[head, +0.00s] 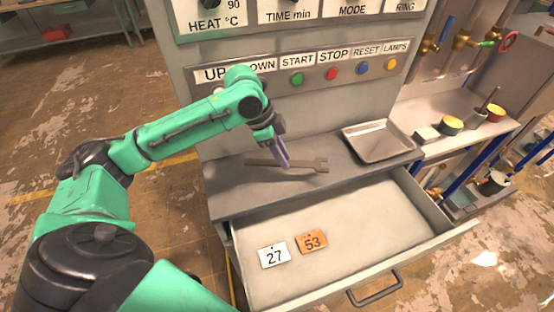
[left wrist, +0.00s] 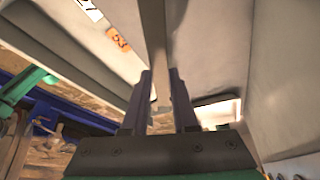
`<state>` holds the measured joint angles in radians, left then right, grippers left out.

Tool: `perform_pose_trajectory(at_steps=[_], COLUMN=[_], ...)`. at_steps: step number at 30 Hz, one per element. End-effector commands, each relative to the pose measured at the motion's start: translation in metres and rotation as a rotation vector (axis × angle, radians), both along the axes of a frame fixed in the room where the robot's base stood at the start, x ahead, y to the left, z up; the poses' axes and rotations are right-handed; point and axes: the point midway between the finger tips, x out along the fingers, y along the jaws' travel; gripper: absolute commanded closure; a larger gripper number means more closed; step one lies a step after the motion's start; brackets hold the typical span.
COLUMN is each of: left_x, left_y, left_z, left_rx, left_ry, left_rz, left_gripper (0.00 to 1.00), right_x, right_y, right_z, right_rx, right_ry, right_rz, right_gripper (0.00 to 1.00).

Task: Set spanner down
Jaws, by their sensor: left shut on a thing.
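The grey spanner (head: 305,164) lies crosswise at the ledge (head: 235,190) below the control panel, its open-jaw end to the right. My left gripper (head: 285,163) points down and is shut on the middle of the spanner's handle. In the left wrist view the spanner (left wrist: 154,35) runs up between the two fingers of the left gripper (left wrist: 160,82). I cannot tell whether the spanner touches the ledge or is held just above it. My right gripper is not in view.
A shallow metal tray (head: 380,142) sits on the ledge to the right. Below it an open drawer (head: 340,205) holds a white tag 27 (head: 273,254) and an orange tag 53 (head: 311,242). Panel buttons (head: 333,73) are above. A side bench (head: 455,148) carries small pots.

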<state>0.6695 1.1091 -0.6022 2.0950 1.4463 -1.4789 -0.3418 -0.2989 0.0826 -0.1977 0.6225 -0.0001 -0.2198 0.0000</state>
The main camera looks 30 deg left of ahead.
Motion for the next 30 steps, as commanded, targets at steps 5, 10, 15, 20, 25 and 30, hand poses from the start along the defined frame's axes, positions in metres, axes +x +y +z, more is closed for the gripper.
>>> perform_pose_trajectory(at_steps=[5, 10, 15, 20, 25, 30], left_x=[0.026, 0.027, 0.026, 0.030, 0.030, 0.029], left_y=[0.028, 0.031, 0.030, 0.033, 0.033, 0.033], left_z=[0.004, -0.019, -0.050, -0.068, -0.071, -0.074], left_rx=[-0.002, -0.001, -0.002, 0.000, 0.001, 0.001], left_ry=[-0.001, 0.001, 0.006, 0.000, -0.001, 0.001], left_rz=[0.003, -0.002, -0.001, -0.001, -0.003, -0.002], left_gripper=[1.00, 1.00, 1.00, 1.00, 1.00, 0.54], right_x=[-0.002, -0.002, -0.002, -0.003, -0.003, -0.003], right_y=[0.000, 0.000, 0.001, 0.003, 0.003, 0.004], right_z=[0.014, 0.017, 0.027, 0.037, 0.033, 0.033], right_rx=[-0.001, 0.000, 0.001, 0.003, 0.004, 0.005], right_ry=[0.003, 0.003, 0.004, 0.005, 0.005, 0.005], right_rz=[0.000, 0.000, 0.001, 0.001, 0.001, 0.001], right_gripper=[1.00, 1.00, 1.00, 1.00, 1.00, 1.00])
